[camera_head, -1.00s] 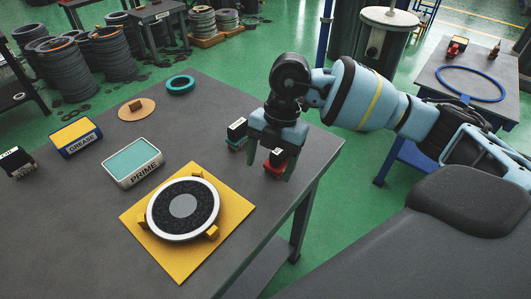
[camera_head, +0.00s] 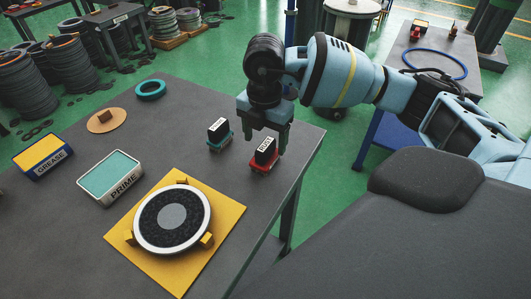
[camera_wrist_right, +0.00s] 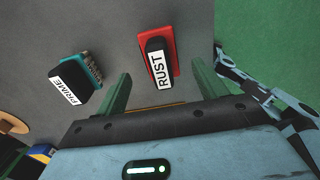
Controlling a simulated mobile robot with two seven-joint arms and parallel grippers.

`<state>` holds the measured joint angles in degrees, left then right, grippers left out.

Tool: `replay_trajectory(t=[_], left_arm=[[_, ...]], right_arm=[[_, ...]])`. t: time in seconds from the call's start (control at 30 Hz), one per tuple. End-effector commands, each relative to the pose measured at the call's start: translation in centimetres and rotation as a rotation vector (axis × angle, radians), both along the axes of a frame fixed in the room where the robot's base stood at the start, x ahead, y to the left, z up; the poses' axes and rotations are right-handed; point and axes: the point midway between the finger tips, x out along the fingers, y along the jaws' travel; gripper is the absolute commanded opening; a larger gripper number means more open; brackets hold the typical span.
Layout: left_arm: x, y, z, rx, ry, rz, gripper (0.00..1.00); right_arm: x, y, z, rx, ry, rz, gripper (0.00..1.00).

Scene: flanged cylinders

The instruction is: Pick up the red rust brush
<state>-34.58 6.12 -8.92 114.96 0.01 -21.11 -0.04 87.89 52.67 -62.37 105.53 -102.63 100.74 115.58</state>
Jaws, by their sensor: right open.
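The red rust brush (camera_head: 264,156) stands on the grey table near its right edge, with a black grip block and a white RUST label. It also shows in the right wrist view (camera_wrist_right: 159,62), ahead of and between the fingers. My right gripper (camera_head: 266,142) is open and empty, above and close to the brush on its far side. In the right wrist view the two green fingers (camera_wrist_right: 160,88) are apart with the brush between their lines; contact cannot be told. My left gripper is not in view.
A teal PRIME brush (camera_head: 219,135) stands just left of the rust brush. A yellow plate (camera_head: 228,215) with a round flanged part (camera_head: 173,219) lies in front. A PRIME tray (camera_head: 112,178), a GREASE tray (camera_head: 43,161) and a teal ring (camera_head: 151,90) are further left.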

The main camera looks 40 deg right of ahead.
Motion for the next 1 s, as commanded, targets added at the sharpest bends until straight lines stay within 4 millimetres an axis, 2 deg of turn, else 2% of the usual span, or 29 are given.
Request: replay_trajectory(t=[0.33, 0.67, 1.0], left_arm=[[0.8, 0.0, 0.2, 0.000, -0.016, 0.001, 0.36], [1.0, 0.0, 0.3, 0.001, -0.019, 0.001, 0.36], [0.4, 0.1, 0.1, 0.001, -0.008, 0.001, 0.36]], right_arm=[[-0.1, -0.2, -4.4, 0.001, 0.004, 0.000, 0.71], [-0.1, -0.2, -5.0, 0.001, 0.001, 0.001, 0.71], [-0.1, -0.2, -5.0, 0.001, 0.001, 0.001, 0.26]])
